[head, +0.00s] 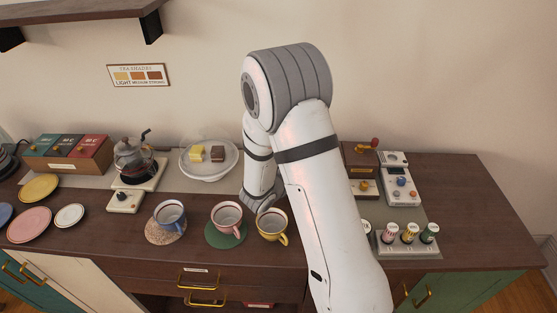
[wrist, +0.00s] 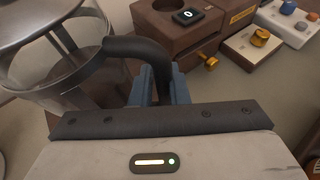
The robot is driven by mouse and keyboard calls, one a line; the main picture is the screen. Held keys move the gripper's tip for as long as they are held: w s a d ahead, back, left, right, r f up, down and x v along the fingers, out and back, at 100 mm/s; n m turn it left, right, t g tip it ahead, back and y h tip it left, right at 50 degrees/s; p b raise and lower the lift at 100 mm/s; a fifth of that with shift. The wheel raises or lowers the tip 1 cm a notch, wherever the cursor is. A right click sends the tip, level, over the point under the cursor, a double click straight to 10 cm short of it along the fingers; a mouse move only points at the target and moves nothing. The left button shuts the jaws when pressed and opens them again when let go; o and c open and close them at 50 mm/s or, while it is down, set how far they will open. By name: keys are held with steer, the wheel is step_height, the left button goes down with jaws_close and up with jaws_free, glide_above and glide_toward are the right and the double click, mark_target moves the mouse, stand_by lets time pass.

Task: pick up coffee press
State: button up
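The coffee press (wrist: 68,75) is a clear glass cylinder with a grey metal lid and a black curved handle (wrist: 140,50), at the left of the wrist view. My gripper (wrist: 160,88) has its blue fingers on both sides of the handle's lower part, with the handle filling the gap between them. The fingertips are partly hidden by the handle. In the head view my arm reaches down to the back of the counter and hides the press and the gripper's fingers.
A brown box with a brass knob (wrist: 178,28) stands beyond the handle, beside a white device (wrist: 290,22). On the counter (head: 480,205) are three cups, including a yellow one (head: 271,226), a cake stand (head: 209,170), a glass kettle (head: 131,157) and a jar rack (head: 409,248).

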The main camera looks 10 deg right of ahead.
jaws_close()
steer(key=shift+r, duration=0.1)
stand_by(0.3)
